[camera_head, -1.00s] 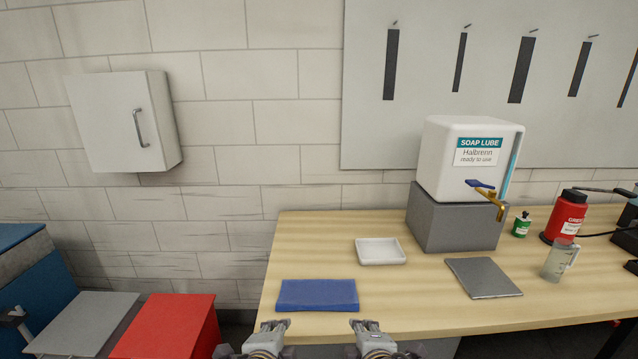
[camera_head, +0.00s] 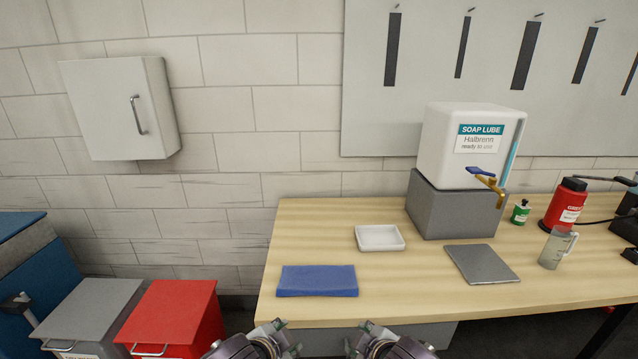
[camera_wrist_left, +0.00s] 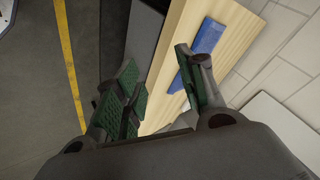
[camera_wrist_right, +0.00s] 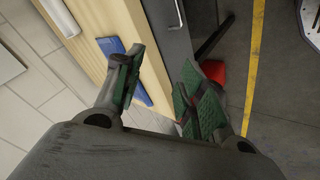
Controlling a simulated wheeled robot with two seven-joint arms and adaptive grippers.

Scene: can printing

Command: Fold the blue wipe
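The blue wipe (camera_head: 317,281) lies flat as a rectangle near the front left edge of the wooden table. It also shows in the left wrist view (camera_wrist_left: 208,38) and in the right wrist view (camera_wrist_right: 111,46). My left gripper (camera_head: 281,325) is in front of the table edge, below and left of the wipe, apart from it. Its fingers stand apart and empty in the left wrist view (camera_wrist_left: 160,88). My right gripper (camera_head: 366,328) is in front of the table, below and right of the wipe. Its fingers are apart and empty in the right wrist view (camera_wrist_right: 160,85).
A white tray (camera_head: 380,238) stands behind the wipe. A grey plate (camera_head: 481,264) lies to the right. A soap lube dispenser (camera_head: 470,145) on a grey block (camera_head: 452,205), a clear jug (camera_head: 557,247) and a red bottle (camera_head: 565,203) stand further right. Red (camera_head: 178,310) and grey bins stand left.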

